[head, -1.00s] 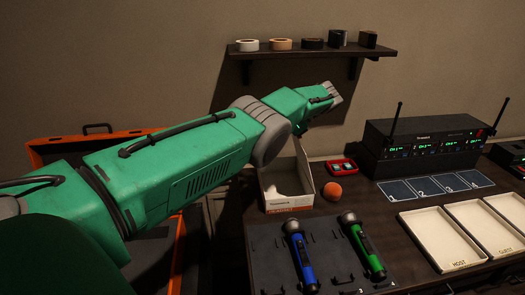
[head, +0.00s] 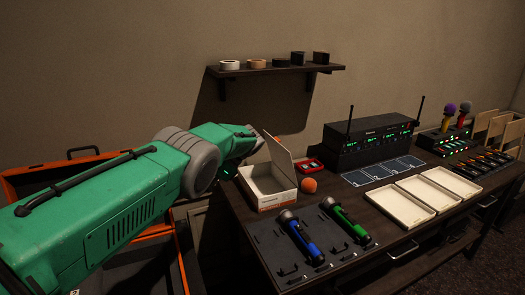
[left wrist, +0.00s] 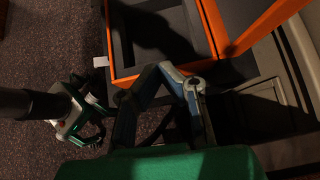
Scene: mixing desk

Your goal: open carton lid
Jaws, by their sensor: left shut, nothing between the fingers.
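The white carton (head: 268,203) with an orange band stands at the left end of the desk. Its lid (head: 279,160) stands up and the inside shows from above. My left gripper (head: 249,143) is behind the carton's left side, close to the raised lid; I cannot tell whether they touch. In the left wrist view my left gripper (left wrist: 170,72) is shut and empty, and the carton does not show there.
An orange ball (head: 309,185) and a red box (head: 309,165) sit right of the carton. Two microphones lie on a dark foam tray (head: 270,248) in front. A wall shelf (head: 275,71) hangs above. An open orange case (left wrist: 207,30) stands to the left.

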